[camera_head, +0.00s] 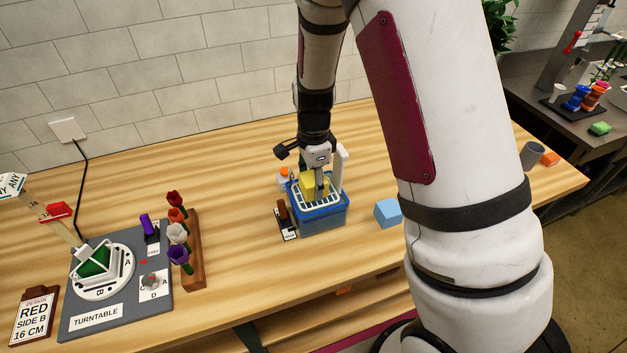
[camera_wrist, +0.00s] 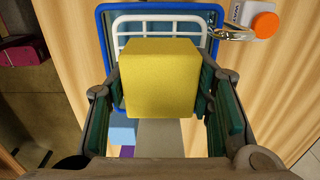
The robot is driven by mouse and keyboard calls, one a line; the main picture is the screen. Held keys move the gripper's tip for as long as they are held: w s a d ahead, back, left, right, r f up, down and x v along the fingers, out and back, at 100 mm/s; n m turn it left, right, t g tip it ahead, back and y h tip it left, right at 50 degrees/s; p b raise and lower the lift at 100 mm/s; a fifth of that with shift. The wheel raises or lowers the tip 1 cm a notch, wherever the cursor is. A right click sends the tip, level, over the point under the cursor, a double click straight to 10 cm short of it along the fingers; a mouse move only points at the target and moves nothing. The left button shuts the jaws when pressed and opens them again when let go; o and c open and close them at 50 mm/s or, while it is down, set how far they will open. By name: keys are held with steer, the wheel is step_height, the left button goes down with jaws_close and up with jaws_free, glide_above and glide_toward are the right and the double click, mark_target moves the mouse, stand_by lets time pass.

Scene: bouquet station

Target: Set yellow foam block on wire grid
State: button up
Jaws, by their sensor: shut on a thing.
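The yellow foam block (camera_wrist: 160,78) is between the fingers of my gripper (camera_wrist: 162,95) in the wrist view, with a green-padded finger on each side. In the head view the yellow block (camera_head: 309,187) is partly hidden by my gripper (camera_head: 320,180), which points down over the blue tub. The white wire grid (camera_wrist: 160,24) lies across the blue tub (camera_wrist: 103,30); its near part is hidden under the block. In the head view the grid (camera_head: 318,203) shows around the block. I cannot tell whether the block touches the grid.
A light blue block (camera_head: 388,212) stands right of the tub. An orange-capped item (camera_wrist: 264,25) is beside the tub. A wooden rack of flowers (camera_head: 193,250) and a turntable (camera_head: 100,270) are to the left.

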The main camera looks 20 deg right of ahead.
steer(key=o, duration=0.8)
steer(key=o, duration=0.4)
steer(key=shift+o, duration=0.2)
steer(key=shift+r, duration=0.1)
steer(key=shift+r+p, duration=1.1)
steer(key=shift+r, duration=2.3)
